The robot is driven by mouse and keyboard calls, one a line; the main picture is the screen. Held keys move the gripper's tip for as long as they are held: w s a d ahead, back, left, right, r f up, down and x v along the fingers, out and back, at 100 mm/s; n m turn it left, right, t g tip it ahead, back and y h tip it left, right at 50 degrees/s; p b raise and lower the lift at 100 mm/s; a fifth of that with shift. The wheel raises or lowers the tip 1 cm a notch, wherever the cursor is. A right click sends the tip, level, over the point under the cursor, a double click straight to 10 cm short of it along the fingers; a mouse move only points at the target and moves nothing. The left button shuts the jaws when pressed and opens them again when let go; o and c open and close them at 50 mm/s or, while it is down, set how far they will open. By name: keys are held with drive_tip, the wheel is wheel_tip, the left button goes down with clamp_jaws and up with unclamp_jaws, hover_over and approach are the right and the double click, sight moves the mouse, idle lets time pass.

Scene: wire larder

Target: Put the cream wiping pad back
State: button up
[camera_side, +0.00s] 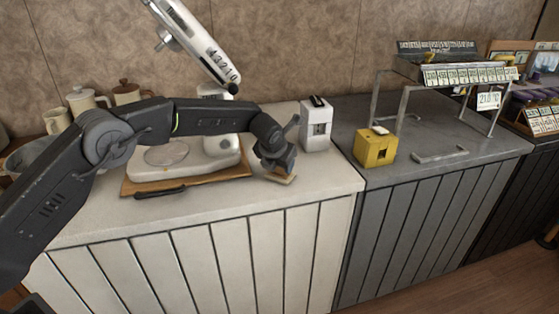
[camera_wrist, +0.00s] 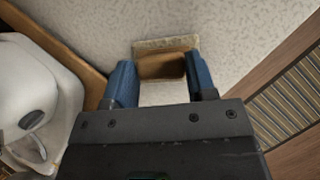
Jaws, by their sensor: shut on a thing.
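My gripper (camera_side: 279,160) is low over the pale worktop, right of the wooden board. It is shut on the cream wiping pad (camera_side: 281,178), which shows as a small tan and cream block under the jaws. In the wrist view the two blue fingers (camera_wrist: 160,64) stand either side of the pad's brown upper part. The pad's cream speckled edge (camera_wrist: 165,43) shows beyond it. The pad is on or just above the worktop; I cannot tell which. Its underside is hidden.
A white scale (camera_side: 190,158) stands on a wooden board (camera_side: 128,186) at left. A white box with a dark top (camera_side: 316,128) stands behind right of my gripper. On the grey counter are a yellow box (camera_side: 375,150) and a metal frame (camera_side: 402,105). The worktop's front right is clear.

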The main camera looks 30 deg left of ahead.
drive_tip(key=o, duration=1.3)
drive_tip(key=s+a+r+n, duration=0.3)
drive_tip(key=s+r+n, duration=0.5)
drive_tip(key=s+r, duration=0.85)
drive_tip(key=s+a+r+n, duration=0.2)
drive_tip(key=s+a+n, duration=0.1)
drive_tip(key=s+n, duration=0.6)
drive_tip(key=s+a+r+n, duration=0.3)
drive_tip(key=s+n, duration=0.5)
drive_tip(key=s, duration=0.1)
drive_tip(key=s+f+n, duration=0.1)
drive_tip(key=s+n, duration=0.2)
drive_tip(key=s+f+n, duration=0.2)
drive_tip(key=s+n, duration=0.2)
drive_tip(key=s+f+n+h, duration=0.1)
drive_tip(key=s+f+n, duration=0.1)
drive_tip(key=s+n, duration=0.1)
drive_tip(key=shift+s+a+f+n+g, duration=0.1)
drive_tip(key=shift+s+a+n+g, duration=0.25)
drive_tip(key=shift+n, duration=0.25)
